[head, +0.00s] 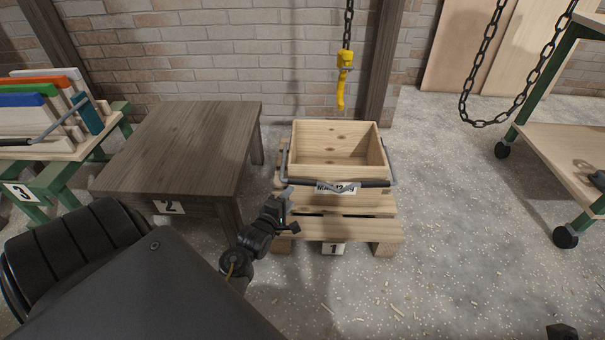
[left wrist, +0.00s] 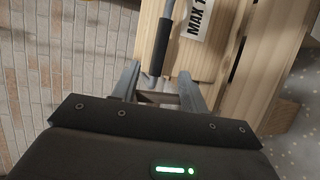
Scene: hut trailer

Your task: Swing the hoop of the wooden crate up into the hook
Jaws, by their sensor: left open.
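The open, empty wooden crate (head: 335,172) stands upright on a small pallet. Its hoop (head: 364,184), a grey bar with a black grip, hangs down across the crate's front, partly over the white label. The yellow hook (head: 344,75) hangs on a chain above and behind the crate, apart from the hoop. My left gripper (head: 289,208) is open near the crate's front left corner. In the left wrist view the end of the hoop's black grip (left wrist: 158,62) appears between my open fingers (left wrist: 158,82); contact cannot be told.
The pallet (head: 345,228) carries label 1. A dark wooden table (head: 185,145), label 2, stands to the left, close to my left arm. A green bench (head: 50,150) is further left. A wheeled shelf (head: 565,160) and a hanging chain (head: 485,122) are at the right. Floor right of the pallet is clear.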

